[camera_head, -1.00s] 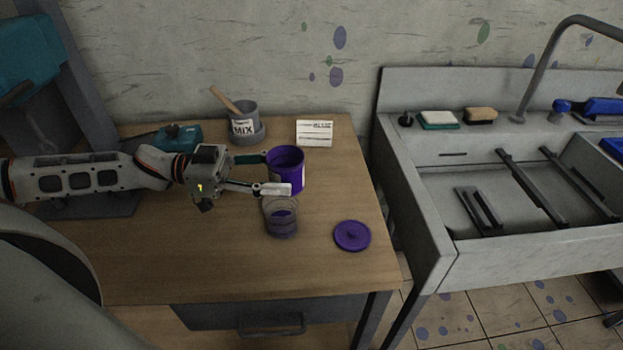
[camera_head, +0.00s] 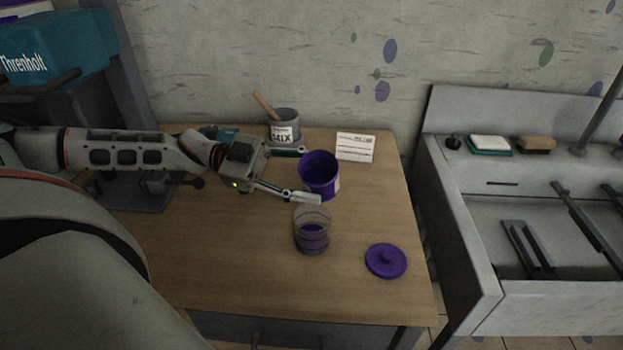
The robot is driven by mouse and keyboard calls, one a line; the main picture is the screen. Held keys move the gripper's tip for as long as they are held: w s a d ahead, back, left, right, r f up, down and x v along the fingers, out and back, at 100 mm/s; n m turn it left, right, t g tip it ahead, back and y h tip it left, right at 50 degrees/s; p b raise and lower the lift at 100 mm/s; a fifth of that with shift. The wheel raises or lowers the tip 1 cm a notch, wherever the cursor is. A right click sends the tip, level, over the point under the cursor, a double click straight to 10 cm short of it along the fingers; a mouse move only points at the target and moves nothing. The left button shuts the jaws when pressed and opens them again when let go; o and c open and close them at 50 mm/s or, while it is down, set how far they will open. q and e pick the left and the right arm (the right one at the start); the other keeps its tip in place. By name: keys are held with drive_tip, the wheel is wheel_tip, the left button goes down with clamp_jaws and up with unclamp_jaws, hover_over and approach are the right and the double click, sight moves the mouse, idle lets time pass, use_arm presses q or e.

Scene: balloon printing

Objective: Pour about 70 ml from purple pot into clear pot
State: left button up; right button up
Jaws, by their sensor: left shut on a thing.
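The purple pot (camera_head: 331,186) is open at the top, with a pale label on its right side. My left gripper (camera_head: 306,176) is shut on it from the left, one finger behind and one in front. Its mouth faces up and toward me; I cannot tell its exact tilt or whether it touches the table. The clear pot (camera_head: 312,238) stands upright on the table just in front, with purple liquid in its lower part. No stream shows between the pots. My right gripper is out of view.
A purple lid (camera_head: 386,261) lies at the right of the wooden table (camera_head: 230,270). Behind are a grey MIX pot (camera_head: 285,127) with a wooden stick and a white card (camera_head: 356,147). A teal machine (camera_head: 60,45) stands at the left, a sink (camera_head: 520,230) at the right.

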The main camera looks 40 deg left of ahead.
use_arm(q)
drive_tip(key=shift+w+r, duration=0.1)
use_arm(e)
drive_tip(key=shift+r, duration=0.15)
use_arm(q)
drive_tip(key=shift+m, duration=0.6)
drive_tip(key=shift+w+p, duration=0.1)
drive_tip(key=shift+p, duration=0.2)
drive_tip(key=shift+m, duration=0.3)
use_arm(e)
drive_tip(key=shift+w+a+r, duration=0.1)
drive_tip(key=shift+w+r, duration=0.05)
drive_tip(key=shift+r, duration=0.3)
use_arm(q)
drive_tip(key=shift+r, duration=0.1)
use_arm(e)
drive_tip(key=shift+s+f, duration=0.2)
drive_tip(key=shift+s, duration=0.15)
